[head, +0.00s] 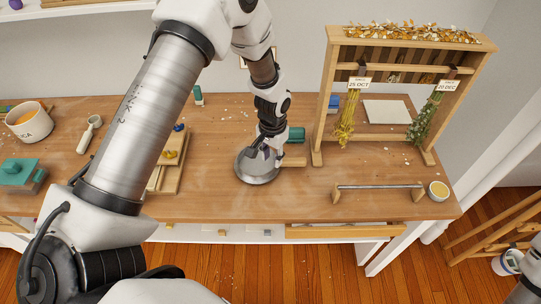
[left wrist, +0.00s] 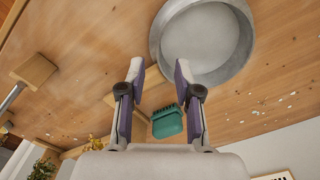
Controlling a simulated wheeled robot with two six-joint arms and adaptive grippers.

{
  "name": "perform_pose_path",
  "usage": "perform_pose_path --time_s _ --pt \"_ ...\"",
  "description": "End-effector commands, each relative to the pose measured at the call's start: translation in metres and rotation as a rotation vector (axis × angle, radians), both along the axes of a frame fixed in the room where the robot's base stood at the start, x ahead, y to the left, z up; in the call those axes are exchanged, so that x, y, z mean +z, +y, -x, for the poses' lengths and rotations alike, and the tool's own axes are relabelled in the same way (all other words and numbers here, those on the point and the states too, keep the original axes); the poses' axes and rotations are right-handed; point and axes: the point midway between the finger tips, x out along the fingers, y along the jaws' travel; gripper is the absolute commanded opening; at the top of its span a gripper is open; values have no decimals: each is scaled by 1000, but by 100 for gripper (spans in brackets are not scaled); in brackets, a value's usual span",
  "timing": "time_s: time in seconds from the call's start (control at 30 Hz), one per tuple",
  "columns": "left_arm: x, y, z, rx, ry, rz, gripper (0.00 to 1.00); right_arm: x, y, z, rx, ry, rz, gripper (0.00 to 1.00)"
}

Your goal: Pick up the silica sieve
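The silica sieve looks like a round shallow grey metal pan (head: 257,178) with a pale inside, lying flat on the wooden bench. It also shows at the top right of the left wrist view (left wrist: 244,62). My left gripper (head: 266,152) points down at the pan's far side. In the left wrist view my left gripper (left wrist: 160,66) has its fingers apart with nothing held. Its right fingertip overlaps the pan's near rim in that picture; whether it touches cannot be told. My right gripper is out of view.
A teal brush (left wrist: 167,121) lies close beside the pan. A wooden drying rack (head: 321,100) with hanging bunches stands to the right. A wooden tray (head: 176,176) is to the left. A bar on wooden supports (head: 378,187) and a yellow-filled bowl (head: 438,191) sit front right.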

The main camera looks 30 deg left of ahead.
Motion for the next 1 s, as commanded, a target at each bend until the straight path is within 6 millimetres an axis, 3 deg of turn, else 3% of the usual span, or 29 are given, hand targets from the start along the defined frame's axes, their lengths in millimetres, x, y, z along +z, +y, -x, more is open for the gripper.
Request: perform_pose_path --time_s 0.2,0.3,0.53,0.57,0.63,0.67,1.0 --pt "-31 1 1 -1 5 0 33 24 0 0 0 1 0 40" --pt "-49 0 0 0 1 0 33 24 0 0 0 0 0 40" --pt "-54 0 -1 0 -2 0 33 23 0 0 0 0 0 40" --pt "-54 0 -1 0 -1 0 30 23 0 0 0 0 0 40" --pt "-54 0 -1 0 -1 0 5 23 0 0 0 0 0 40" --pt "-54 0 -1 0 -1 0 0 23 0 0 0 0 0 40" --pt "-54 0 -1 0 -1 0 0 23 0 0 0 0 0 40"
